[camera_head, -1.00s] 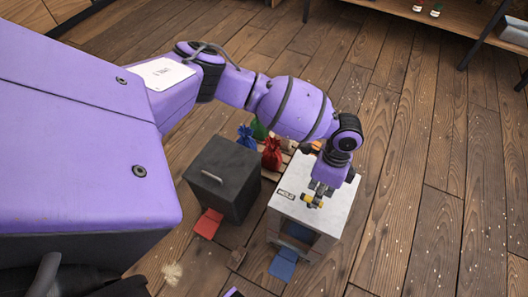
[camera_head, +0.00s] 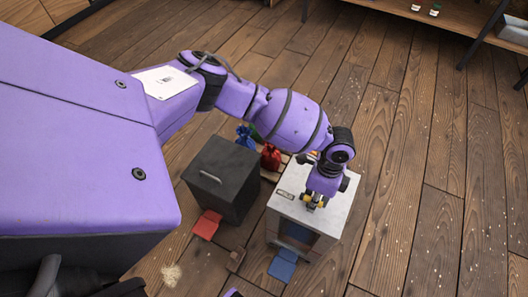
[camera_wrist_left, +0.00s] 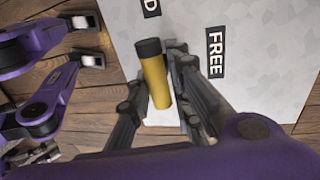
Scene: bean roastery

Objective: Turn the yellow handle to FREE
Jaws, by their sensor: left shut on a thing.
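The yellow handle (camera_head: 305,199) sits on the pale top of a box (camera_head: 343,200). In the left wrist view the handle (camera_wrist_left: 157,82) is a yellow bar with a black end, and the black end points between a label ending in D (camera_wrist_left: 151,6) and the FREE label (camera_wrist_left: 216,52). My left gripper (camera_head: 315,203) is over the box top, shut on the handle, with a dark finger on each side of it. The gripper hides part of the handle in the head view. My right gripper cannot be made out in either view.
A dark box with a light handle (camera_head: 220,180) stands left of the pale box. Red (camera_head: 271,157) and blue (camera_head: 245,137) sacks lie behind. A red pad (camera_head: 206,224) and a blue pad (camera_head: 282,265) are in front. The floor at right is clear.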

